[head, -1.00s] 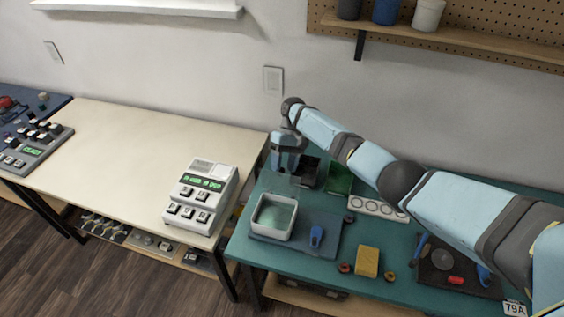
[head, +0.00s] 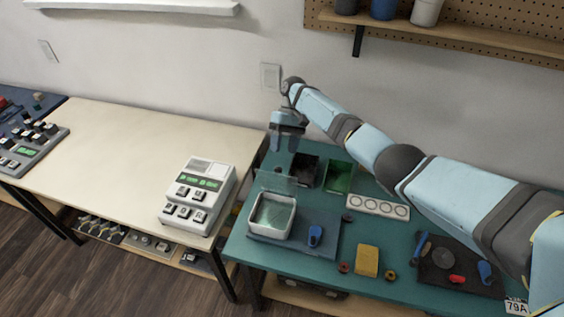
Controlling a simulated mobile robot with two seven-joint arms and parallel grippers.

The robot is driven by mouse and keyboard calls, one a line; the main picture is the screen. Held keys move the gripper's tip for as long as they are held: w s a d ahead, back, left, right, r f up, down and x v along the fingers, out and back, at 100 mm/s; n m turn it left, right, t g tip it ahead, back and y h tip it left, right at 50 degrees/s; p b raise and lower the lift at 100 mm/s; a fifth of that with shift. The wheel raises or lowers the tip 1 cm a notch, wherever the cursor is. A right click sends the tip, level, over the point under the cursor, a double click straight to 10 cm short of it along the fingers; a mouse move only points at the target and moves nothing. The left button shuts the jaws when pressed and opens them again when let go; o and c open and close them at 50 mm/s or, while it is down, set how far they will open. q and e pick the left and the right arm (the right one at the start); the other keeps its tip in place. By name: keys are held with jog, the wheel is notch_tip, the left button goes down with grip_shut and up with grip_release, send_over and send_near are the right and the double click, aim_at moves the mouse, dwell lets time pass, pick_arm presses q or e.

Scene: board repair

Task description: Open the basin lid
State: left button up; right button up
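The basin (head: 251,222) is a white, square, open-topped container on a blue-grey mat, at the left part of the green table. Its lid (head: 275,182) is a clear, greenish panel that stands raised along the basin's back edge. Inside the basin the floor looks pale green. My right gripper (head: 285,146) points down, behind and above the raised lid. Its fingers are small and dark here, and I cannot tell their gap or whether they touch the lid. My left gripper is out of view.
A dark bin (head: 306,170) and a green bin (head: 339,177) stand just right of my gripper. A blue clip-like object (head: 315,236) lies beside the basin, and a yellow sponge (head: 367,261) lies at the front. A grey device (head: 198,195) stands on the cream table.

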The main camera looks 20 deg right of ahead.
jog(key=v, duration=0.8)
jog(key=shift+b, duration=0.4)
